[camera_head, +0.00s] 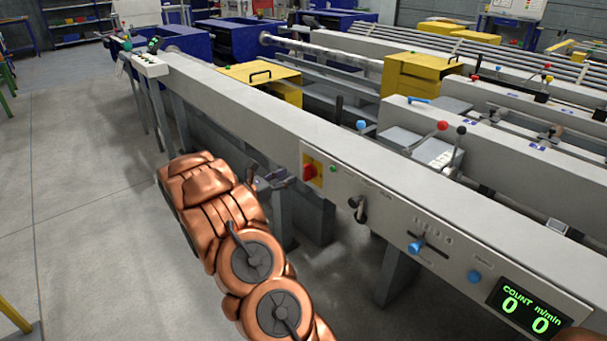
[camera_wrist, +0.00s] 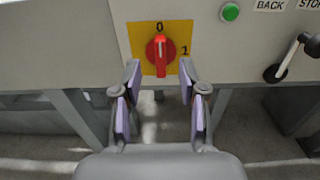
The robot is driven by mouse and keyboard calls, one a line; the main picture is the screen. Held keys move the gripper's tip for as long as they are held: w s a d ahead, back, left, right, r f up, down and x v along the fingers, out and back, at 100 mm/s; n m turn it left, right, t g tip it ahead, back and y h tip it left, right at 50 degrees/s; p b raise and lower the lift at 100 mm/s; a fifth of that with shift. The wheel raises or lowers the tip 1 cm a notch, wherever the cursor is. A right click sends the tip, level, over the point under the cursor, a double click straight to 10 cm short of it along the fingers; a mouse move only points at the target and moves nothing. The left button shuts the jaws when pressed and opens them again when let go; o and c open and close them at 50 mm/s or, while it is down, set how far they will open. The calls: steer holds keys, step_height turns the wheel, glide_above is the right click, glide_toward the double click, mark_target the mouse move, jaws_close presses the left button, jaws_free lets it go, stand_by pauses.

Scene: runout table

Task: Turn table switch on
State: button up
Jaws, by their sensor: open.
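The table switch is a red rotary knob (camera_wrist: 160,48) on a yellow square plate (camera_wrist: 174,28) marked 0 at the top and 1 at the right. Its handle stands upright, in line with the 0. In the head view the red knob (camera_head: 309,172) is on the front panel of the long grey table (camera_head: 258,110). My gripper (camera_wrist: 160,82) is open and empty, its purple-padded fingers apart just below and in front of the knob, one to each side. In the head view my gripper (camera_head: 272,180) is left of the switch, partly hidden by my copper-coloured arm.
A green button (camera_wrist: 230,12) and a black lever (camera_wrist: 290,62) are right of the switch. Farther right on the panel are a blue-knobbed slider (camera_head: 415,246), a blue button (camera_head: 474,277) and a green-lit display (camera_head: 527,304) reading 0. Table legs stand below; the floor at left is free.

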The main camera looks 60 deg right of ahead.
mark_target(304, 168)
steer(key=shift+x, duration=3.8)
steer(key=shift+c, duration=0.3)
jaws_close()
